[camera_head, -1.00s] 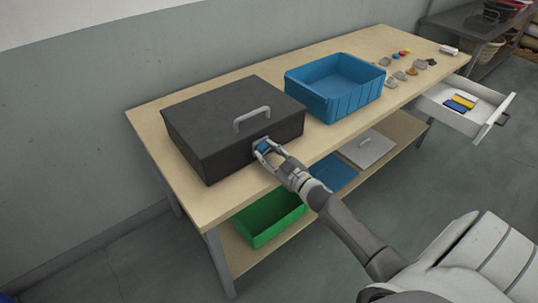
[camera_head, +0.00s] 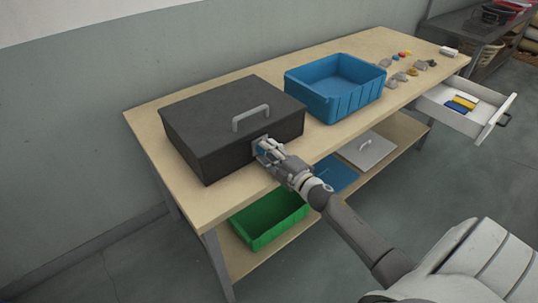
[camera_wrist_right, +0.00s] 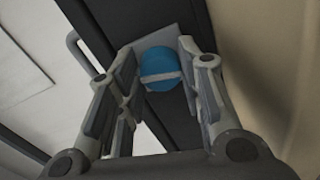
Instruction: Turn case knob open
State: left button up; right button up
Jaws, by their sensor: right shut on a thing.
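The black case (camera_head: 205,150) sits closed on the wooden workbench, with a grey handle (camera_head: 250,118) on its lid. Its blue knob (camera_wrist_right: 158,66) with a light bar across it is on a grey plate on the case's front, shown in the right wrist view. My right gripper (camera_head: 266,150) is at the front of the case, its fingers shut on the knob from both sides; the gripper (camera_wrist_right: 162,72) also shows in the wrist view. The knob is mostly hidden by the fingers in the head view. My left gripper is not in view.
A blue bin (camera_head: 345,104) stands right of the case. Several small parts lie at the bench's right end, above an open drawer (camera_head: 441,105). The lower shelf holds a green bin (camera_head: 268,231) and a grey lid (camera_head: 367,150).

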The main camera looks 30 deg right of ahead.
jog(key=shift+n+b, duration=0.3)
jog(key=shift+n, duration=0.8)
jog(key=o, duration=1)
jog(key=shift+o, duration=0.2)
jog(key=s+d, duration=0.1)
jog(key=s, duration=1.1)
